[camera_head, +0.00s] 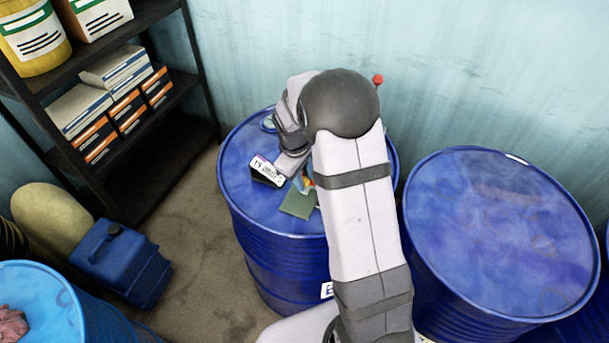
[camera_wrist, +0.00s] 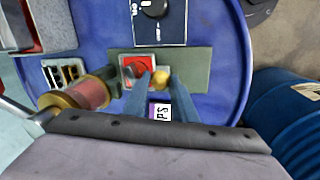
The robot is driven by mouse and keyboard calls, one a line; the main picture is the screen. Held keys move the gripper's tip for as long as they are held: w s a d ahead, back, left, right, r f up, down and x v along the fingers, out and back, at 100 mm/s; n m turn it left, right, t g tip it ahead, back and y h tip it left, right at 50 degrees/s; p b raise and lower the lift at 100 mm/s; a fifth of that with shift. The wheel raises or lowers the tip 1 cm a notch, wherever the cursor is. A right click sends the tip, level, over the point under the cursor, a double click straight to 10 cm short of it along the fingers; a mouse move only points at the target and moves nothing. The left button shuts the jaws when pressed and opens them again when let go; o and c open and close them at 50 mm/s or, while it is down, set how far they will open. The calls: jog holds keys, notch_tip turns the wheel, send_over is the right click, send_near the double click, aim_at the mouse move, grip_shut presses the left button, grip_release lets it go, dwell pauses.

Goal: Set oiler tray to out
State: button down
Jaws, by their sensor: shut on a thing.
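In the wrist view, the two blue-grey fingers of my gripper (camera_wrist: 161,84) are closed around a small brass-coloured knob (camera_wrist: 161,79). The knob sits over a green plate (camera_wrist: 196,72) on a blue drum. Just left of it is a red piece in a pale square frame (camera_wrist: 128,72), partly covered by a finger. I cannot tell which part is the tray. In the head view, the green plate (camera_head: 298,203) shows, but my arm hides the knob.
In the wrist view, a black dial panel (camera_wrist: 160,30) lies beyond, and a brass-and-red cylinder (camera_wrist: 80,95) is at left. Another blue drum (camera_head: 500,230) stands at right.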

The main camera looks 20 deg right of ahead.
jog(key=s+a+b, duration=0.1)
jog(key=s+a, duration=0.4)
jog(key=shift+s+a, duration=0.15)
jog(key=shift+a, duration=0.05)
jog(key=c, duration=1.8)
grip_release()
jog(key=shift+o, duration=0.3)
jog(key=shift+s+a, duration=0.1)
jog(key=shift+a, duration=0.05)
jog(key=shift+r, duration=0.15)
jog(key=shift+r, duration=0.2)
notch_tip(320, 180, up, 6)
jog(key=a+b, duration=0.1)
jog(key=shift+s+r, duration=0.25)
jog(key=shift+s, duration=0.1)
